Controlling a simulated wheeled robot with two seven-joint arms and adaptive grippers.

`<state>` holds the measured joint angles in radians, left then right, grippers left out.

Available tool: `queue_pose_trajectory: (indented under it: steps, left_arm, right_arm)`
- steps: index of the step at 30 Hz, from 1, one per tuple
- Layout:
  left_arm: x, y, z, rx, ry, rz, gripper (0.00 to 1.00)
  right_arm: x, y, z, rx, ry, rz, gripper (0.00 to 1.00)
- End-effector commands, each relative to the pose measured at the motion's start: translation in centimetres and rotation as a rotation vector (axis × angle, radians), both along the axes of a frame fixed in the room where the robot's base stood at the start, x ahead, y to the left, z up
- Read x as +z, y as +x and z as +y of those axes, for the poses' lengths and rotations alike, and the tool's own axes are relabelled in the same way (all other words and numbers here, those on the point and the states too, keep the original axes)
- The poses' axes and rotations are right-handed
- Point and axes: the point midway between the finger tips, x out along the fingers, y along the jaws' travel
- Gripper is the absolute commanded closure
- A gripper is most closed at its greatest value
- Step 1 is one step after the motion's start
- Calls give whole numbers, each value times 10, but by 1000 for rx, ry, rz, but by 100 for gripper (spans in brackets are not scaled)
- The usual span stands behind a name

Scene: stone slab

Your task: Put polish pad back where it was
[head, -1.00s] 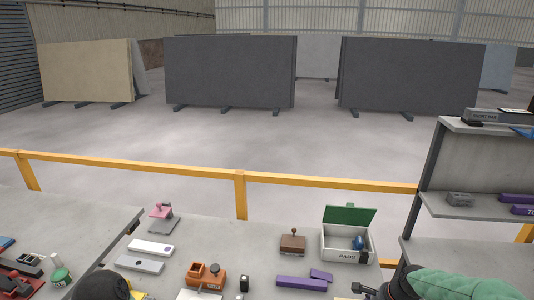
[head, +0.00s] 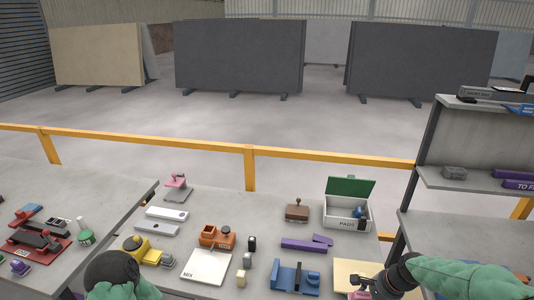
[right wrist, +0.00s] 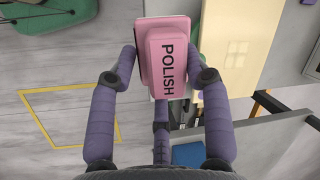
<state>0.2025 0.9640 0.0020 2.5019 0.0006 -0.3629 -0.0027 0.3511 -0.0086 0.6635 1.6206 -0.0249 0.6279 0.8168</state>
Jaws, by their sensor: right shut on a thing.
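The polish pad is a pink block marked POLISH (right wrist: 168,62) in the right wrist view. My right gripper (right wrist: 166,85) is shut on it, with a purple finger on each side. In the head view the right gripper (head: 368,286) is low at the right, over the front of the bench, with a bit of the pink pad (head: 360,295) showing. The white box marked PADS (head: 347,224) stands at the bench's back right with its green lid (head: 350,187) open and a blue item inside. My left arm shows at the lower left, but its fingers are hidden.
A cream board (head: 346,270) lies close to the right gripper. A blue holder (head: 295,279), purple blocks (head: 303,244) and a brown-handled block (head: 297,212) stand left of it. A grey shelf unit (head: 432,150) rises at the right. A yellow rail runs behind the bench.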

Motion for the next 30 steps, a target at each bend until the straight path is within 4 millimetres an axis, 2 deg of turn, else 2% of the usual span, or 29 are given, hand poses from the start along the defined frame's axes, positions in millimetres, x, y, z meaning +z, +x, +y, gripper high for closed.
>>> queue_pose_trajectory:
  steps: [8,15,19,24,30]
  left_arm:
    - [-15,-1,0,-1,0,2,100]
    - [-39,-1,0,-1,0,2,100]
    - [-49,-1,0,-1,0,2,100]
    - [-55,-1,0,-1,0,2,100]
    - [-55,-1,0,-1,0,2,100]
  right_arm:
    - [-25,-2,31,265,2,1,82]
    - [-63,-12,82,726,6,2,82]
    - [-79,-19,105,953,7,1,83]
    - [-89,-25,121,1127,6,-1,83]
    - [-90,-27,124,1171,5,-1,83]
